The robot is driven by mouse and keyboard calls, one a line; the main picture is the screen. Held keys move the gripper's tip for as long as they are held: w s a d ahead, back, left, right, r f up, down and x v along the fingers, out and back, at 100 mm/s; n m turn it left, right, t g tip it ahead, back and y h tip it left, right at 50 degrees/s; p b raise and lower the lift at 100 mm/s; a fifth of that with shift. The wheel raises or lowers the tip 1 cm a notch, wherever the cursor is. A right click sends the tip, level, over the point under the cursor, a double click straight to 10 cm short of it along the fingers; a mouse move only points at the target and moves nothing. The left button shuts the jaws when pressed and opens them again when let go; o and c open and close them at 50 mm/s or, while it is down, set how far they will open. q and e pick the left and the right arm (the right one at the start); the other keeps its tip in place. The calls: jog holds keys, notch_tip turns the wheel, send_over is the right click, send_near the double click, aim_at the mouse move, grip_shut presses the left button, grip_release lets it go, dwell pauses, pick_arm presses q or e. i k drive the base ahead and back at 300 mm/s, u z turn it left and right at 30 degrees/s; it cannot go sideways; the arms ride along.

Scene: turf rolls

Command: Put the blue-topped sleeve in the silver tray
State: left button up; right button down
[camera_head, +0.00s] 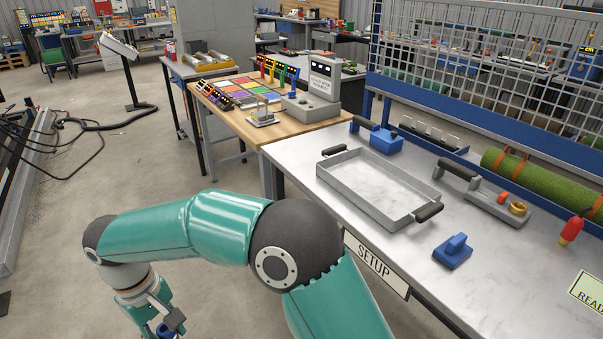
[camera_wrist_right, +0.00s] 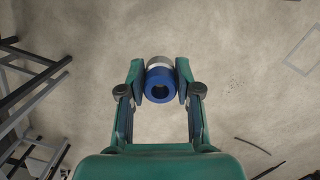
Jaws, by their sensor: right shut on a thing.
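The blue-topped sleeve (camera_wrist_right: 159,84) shows in the right wrist view, with a blue ring-shaped end around a dark hole and a silver-grey body behind it. My right gripper (camera_wrist_right: 160,78) is shut on it, one finger on each side, above bare concrete floor. In the head view an arm, which appears to be my right, reaches from the bottom middle to the left, its gripper partly cut off at the bottom edge. The silver tray (camera_head: 333,185) is a shallow, empty rectangle with black handles, lying on the metal table, well right of that gripper. My left gripper is not in view.
The metal table (camera_head: 300,153) also holds a blue block with a knob (camera_head: 453,251), a blue tool (camera_head: 376,135), a grey tool (camera_head: 485,195) and a green turf roll (camera_head: 540,178). A wooden table (camera_head: 225,117) stands behind.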

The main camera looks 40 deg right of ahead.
aim_at(373, 187)
jog(key=z, duration=0.3)
jog(key=i, duration=0.95)
jog(key=z, duration=1.05)
jog(key=i, duration=0.4)
jog(key=z, duration=0.35)
